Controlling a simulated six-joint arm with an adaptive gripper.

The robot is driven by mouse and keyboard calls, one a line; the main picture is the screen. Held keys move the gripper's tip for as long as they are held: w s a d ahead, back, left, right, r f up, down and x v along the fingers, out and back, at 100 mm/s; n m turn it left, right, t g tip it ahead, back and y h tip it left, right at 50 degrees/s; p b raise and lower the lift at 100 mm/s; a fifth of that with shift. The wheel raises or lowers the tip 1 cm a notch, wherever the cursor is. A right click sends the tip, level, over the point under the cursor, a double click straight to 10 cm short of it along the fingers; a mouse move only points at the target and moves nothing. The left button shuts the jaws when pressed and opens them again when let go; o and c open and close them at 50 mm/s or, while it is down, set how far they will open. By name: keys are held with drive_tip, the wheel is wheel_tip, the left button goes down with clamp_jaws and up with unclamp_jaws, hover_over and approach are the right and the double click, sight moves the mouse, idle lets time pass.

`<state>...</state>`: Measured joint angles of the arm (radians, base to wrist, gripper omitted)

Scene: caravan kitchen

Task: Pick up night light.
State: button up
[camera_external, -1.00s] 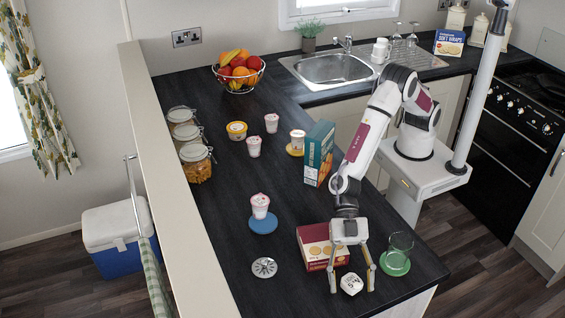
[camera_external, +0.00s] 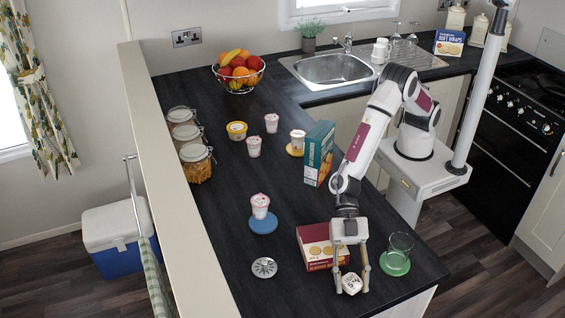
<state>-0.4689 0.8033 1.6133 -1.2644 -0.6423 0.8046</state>
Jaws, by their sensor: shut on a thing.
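The night light (camera_external: 351,284) is a small white rounded piece with dark marks on its face. It is near the front end of the dark counter. My gripper (camera_external: 352,286) points down over it, with one finger on each side. The fingers are closed in on the night light and hold it between their tips. From this view I cannot tell whether it is lifted off the counter.
A red box (camera_external: 318,247) stands just behind and left of my gripper. A glass (camera_external: 399,246) on a green coaster (camera_external: 394,264) stands close on the right. A metal disc (camera_external: 264,268) and a yogurt cup (camera_external: 260,206) on a blue coaster (camera_external: 263,224) lie left. The counter's front edge is near.

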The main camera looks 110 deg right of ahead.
sight(352, 280)
drive_tip(key=shift+r, duration=4.95)
